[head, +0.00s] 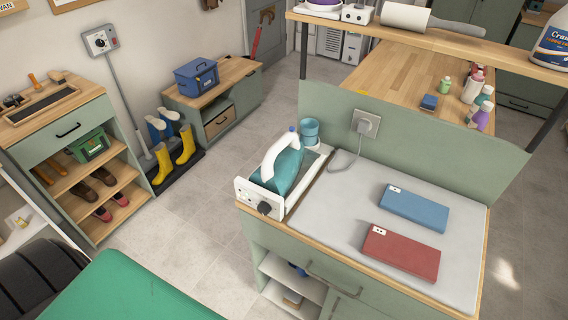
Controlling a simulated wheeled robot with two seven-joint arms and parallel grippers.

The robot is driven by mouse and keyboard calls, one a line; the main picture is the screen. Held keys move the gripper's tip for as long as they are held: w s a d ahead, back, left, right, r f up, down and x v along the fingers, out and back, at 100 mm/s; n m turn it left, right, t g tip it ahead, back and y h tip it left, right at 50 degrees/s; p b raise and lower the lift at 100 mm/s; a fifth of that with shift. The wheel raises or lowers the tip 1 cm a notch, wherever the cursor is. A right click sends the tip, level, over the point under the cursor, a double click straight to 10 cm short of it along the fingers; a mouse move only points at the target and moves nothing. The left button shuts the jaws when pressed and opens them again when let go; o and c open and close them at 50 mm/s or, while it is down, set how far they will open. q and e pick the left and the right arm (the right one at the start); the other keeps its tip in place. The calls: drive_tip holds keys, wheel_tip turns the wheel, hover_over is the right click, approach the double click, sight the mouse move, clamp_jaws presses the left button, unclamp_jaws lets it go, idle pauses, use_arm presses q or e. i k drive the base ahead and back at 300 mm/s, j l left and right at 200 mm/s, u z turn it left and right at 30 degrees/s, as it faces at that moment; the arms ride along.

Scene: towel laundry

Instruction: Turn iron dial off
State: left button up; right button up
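A teal iron with a white handle (283,158) rests tilted on a white iron station (255,201) at the left end of the counter. A black dial (264,208) sits on the station's front panel, facing the near side. The dial's exact setting is too small to read. Small marks or buttons show on the panel to the left of the dial. Neither of my grippers is in view.
A blue folded towel (413,208) and a red one (401,253) lie on the grey counter pad (345,215). A teal cup (310,131) stands behind the iron. A plugged socket (366,124) is on the back panel. A green surface (130,292) fills the lower left.

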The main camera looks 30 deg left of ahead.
sight(264, 207)
drive_tip(key=u, duration=1.05)
